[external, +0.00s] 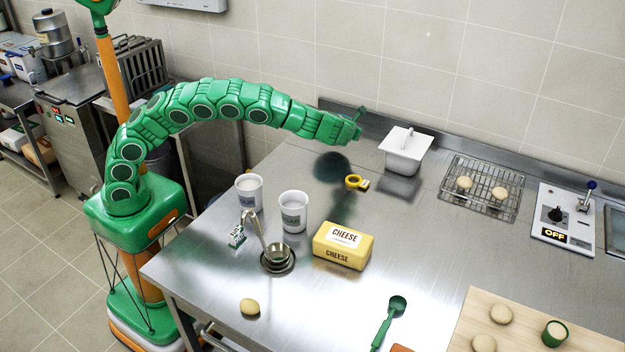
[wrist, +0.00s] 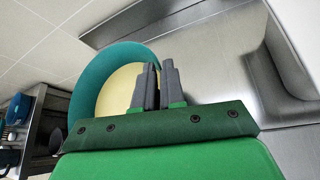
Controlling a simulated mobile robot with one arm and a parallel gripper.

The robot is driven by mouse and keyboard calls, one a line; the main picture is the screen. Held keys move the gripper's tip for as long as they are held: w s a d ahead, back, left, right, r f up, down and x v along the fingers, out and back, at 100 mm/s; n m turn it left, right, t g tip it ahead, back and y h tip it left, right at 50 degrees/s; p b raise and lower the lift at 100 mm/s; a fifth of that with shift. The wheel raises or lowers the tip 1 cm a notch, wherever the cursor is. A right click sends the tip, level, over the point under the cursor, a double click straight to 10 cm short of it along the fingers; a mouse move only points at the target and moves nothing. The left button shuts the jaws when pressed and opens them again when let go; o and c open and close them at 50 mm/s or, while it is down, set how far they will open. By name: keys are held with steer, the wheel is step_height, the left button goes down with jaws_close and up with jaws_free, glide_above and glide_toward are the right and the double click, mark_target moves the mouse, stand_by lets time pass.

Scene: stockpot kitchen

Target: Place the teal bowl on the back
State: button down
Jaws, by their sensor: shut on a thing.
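The teal bowl (wrist: 97,75), with a cream inside, shows in the wrist view at the left of the fingers. My gripper (wrist: 158,66) is shut on its rim, one finger against the cream inside. In the external view my gripper (external: 356,131) is at the end of the outstretched arm, high above the back of the steel counter (external: 420,250). The bowl is mostly or wholly hidden there behind the gripper. A dark shadow lies on the counter below.
A white lidded container (external: 404,154) stands close to the right of my gripper, by the back wall. A yellow tape roll (external: 352,181), cheese block (external: 343,246) and two cups (external: 293,212) stand nearer. A wire rack (external: 482,188) holds two round buns. Open counter lies below the gripper.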

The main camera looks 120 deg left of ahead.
steer(key=shift+w+a+f, duration=0.15)
steer(key=shift+f, duration=0.85)
steer(key=shift+w+a+f, duration=0.1)
steer(key=shift+w+f, duration=0.05)
steer(key=shift+f, duration=0.85)
steer(key=c, duration=1.2)
jaws_free()
steer(key=v, duration=1.2)
steer(key=shift+d, duration=0.1)
